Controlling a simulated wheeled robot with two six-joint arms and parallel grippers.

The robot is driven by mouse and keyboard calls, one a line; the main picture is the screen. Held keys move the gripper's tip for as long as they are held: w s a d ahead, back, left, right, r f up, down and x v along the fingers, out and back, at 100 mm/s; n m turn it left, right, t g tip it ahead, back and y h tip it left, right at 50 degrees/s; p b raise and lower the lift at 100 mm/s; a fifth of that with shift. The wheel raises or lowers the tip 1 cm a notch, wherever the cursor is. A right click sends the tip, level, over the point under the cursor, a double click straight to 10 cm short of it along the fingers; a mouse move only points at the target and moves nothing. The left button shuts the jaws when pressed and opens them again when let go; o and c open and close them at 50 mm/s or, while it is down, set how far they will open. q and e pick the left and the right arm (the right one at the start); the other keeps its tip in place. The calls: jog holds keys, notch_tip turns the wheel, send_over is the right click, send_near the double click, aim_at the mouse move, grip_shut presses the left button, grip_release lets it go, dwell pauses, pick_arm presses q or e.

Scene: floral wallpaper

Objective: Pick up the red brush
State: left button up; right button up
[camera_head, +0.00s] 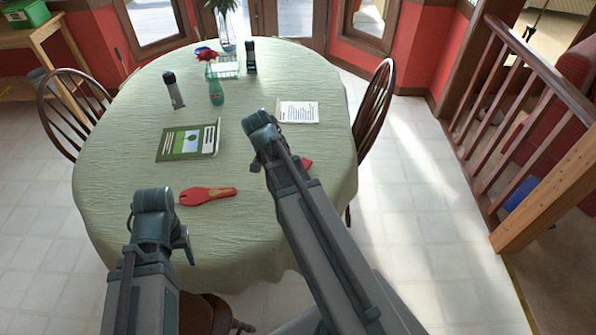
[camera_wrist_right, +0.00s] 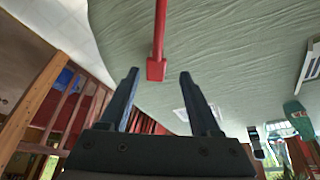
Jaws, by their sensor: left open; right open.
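A long, thin red thing with a block-like end, likely the red brush (camera_wrist_right: 157,68), lies on the tablecloth in the right wrist view. Its block end is just beyond and between the fingertips of my right gripper (camera_wrist_right: 159,80), which is open and empty. In the head view only a small red piece (camera_head: 307,163) shows beside my right arm, which hides the rest and the right gripper. A flat red paddle-shaped thing (camera_head: 205,196) with a yellowish mark lies farther left on the table. My left gripper (camera_head: 186,244) is partly hidden by its arm, open, near the table's front edge.
The oval table (camera_head: 260,240) has a pale green cloth. On it are a green picture booklet (camera_head: 187,143), a printed sheet (camera_head: 298,111), two dark-topped cylinders (camera_head: 174,92) (camera_head: 251,58) and a green vase (camera_head: 216,92). Chairs (camera_head: 375,110) stand around. The cloth's front is clear.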

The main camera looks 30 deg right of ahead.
jog(key=b+x, duration=0.7)
jog(key=x, duration=0.1)
jog(key=shift+d+f+b, duration=0.15)
jog(key=shift+f+b, duration=0.1)
jog(key=shift+b, duration=0.25)
jog(key=b+x, duration=0.4)
jog(key=x, duration=0.1)
jog(key=shift+s+d+f+b, duration=0.1)
jog(key=shift+d+f+b, duration=0.1)
jog(key=shift+b, duration=0.2)
jog(key=shift+r, duration=0.15)
grip_shut()
